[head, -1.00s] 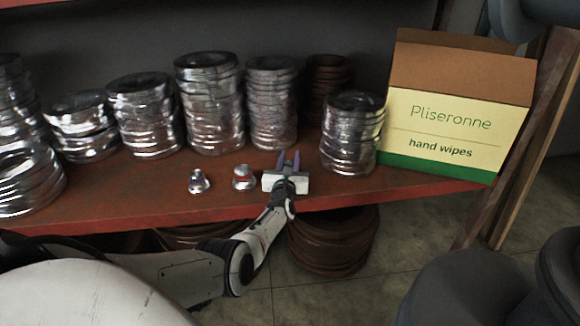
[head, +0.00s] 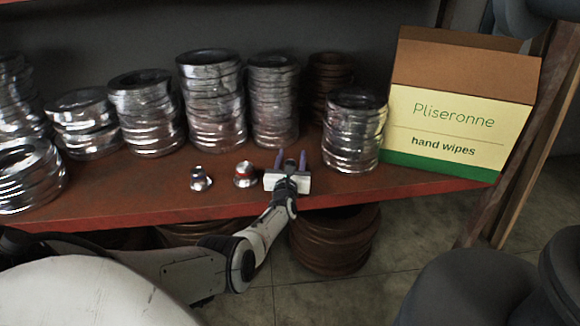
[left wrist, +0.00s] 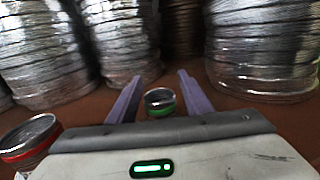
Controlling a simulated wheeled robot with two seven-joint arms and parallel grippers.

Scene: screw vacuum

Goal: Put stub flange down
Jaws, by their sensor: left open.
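A small metal stub flange with a green band (left wrist: 160,103) stands on the shelf between the fingers of my left gripper (head: 291,157), with gaps on both sides in the left wrist view. In the head view it is mostly hidden by the gripper, a dark bit of it showing between the fingers. My left gripper is open and low over the shelf's front part. A similar flange with a red band (head: 245,174) stands just left of the gripper; it also shows in the left wrist view (left wrist: 30,138). Another small flange with a bluish band (head: 201,179) stands further left. My right gripper is out of view.
The red shelf (head: 130,205) carries stacks of metal rings behind the flanges, including a tall stack (head: 211,105) and a shorter one (head: 353,135) right of the gripper. A hand wipes box (head: 450,120) stands at the right. The shelf's front edge is close below the gripper.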

